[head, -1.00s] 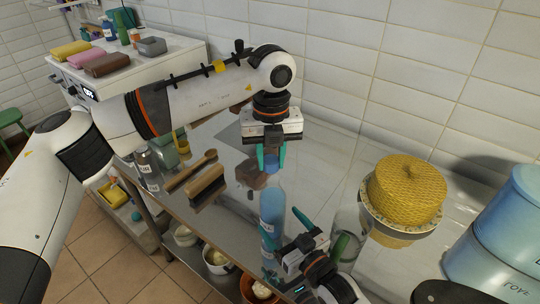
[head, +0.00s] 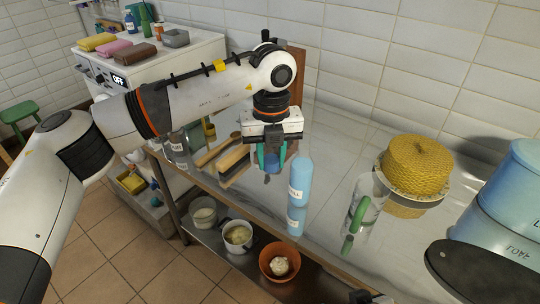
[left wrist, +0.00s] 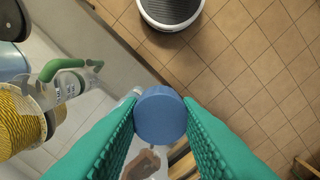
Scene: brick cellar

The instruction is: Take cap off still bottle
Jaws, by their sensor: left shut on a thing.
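My left gripper (head: 271,164) is shut on a blue cap (head: 272,162), just left of the bottle and above the counter. The left wrist view shows the cap (left wrist: 160,114) held between the two teal fingers. The light blue bottle (head: 300,178) stands upright on the shiny counter, with a white label facing me. The cap is apart from it. Its top shows no cap.
A clear jug with a green handle (head: 361,212) stands to the right of the bottle. Behind it is a yellow woven dome (head: 417,163). Wooden brushes (head: 232,164) lie left of the gripper. Bowls, one orange (head: 279,261), sit on a lower shelf. Blue tins (head: 505,205) stand at right.

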